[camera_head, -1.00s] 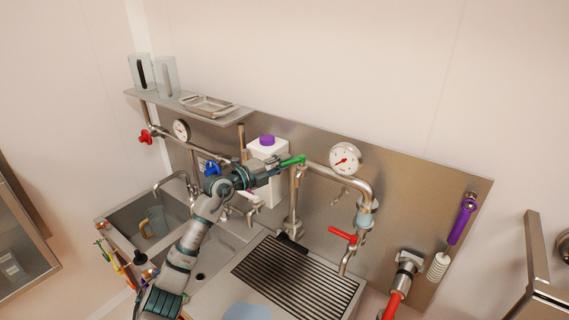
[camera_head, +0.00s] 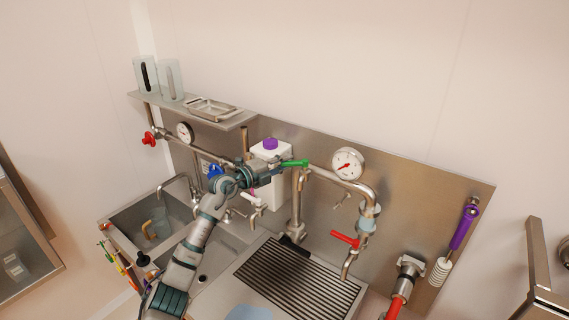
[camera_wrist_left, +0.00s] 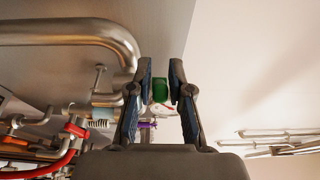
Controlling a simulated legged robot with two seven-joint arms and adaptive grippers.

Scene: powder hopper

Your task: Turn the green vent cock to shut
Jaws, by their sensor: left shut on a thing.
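The green vent cock (camera_head: 295,163) has a lever handle on the steel pipe at the wall panel, left of the round gauge. The handle lies nearly level in the head view. My left gripper (camera_head: 281,168) is at the left end of this handle and is shut on it. In the left wrist view the green handle (camera_wrist_left: 160,90) shows end-on between the two fingers of the left gripper (camera_wrist_left: 160,84). The handle's gripped end is partly hidden by the fingers. My right gripper is not in view.
A gauge (camera_head: 347,164) and a red lever (camera_head: 345,239) are to the right. A shelf (camera_head: 190,108) holds jugs and a tray. A ribbed drainer (camera_head: 298,281) lies below.

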